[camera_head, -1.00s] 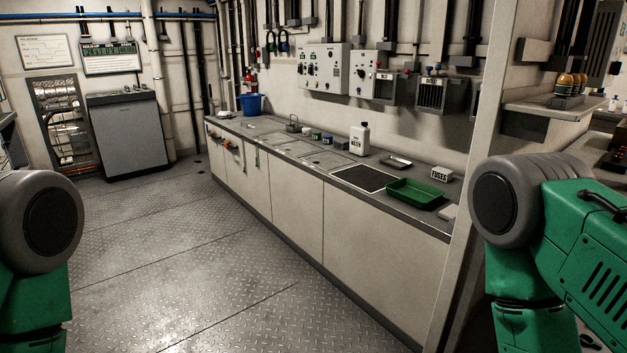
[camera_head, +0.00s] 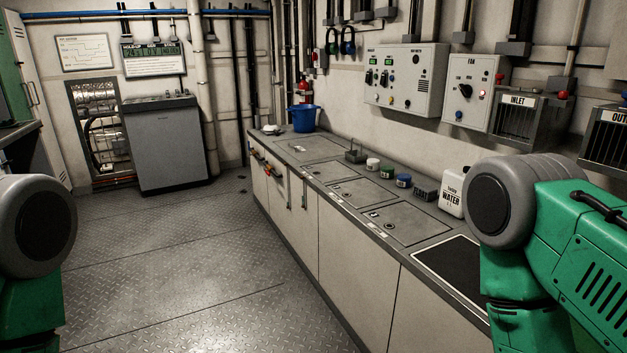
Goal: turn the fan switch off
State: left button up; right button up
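The fan box (camera_head: 474,92) is a pale wall box labelled FAN, at the upper right above the counter. It carries a black rotary switch (camera_head: 464,90), a red lit button or lamp at its right and a blue one below. The exact position the switch points to is too small to read. Neither of my grippers is in view; only my grey and green arm parts show at the left and right edges, and neither overlaps the fan box.
A long counter (camera_head: 340,205) runs below the boxes, with a water jug (camera_head: 453,194), small jars and a blue bucket (camera_head: 304,117). A larger control box (camera_head: 407,78) hangs left of the fan box, an inlet box (camera_head: 530,118) right. The floor at left is clear.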

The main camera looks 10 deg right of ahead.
aim_at(466, 90)
jog(key=i+j+z, duration=0.1)
jog(key=i, duration=0.45)
jog(key=i+j+z, duration=0.1)
jog(key=i, duration=0.5)
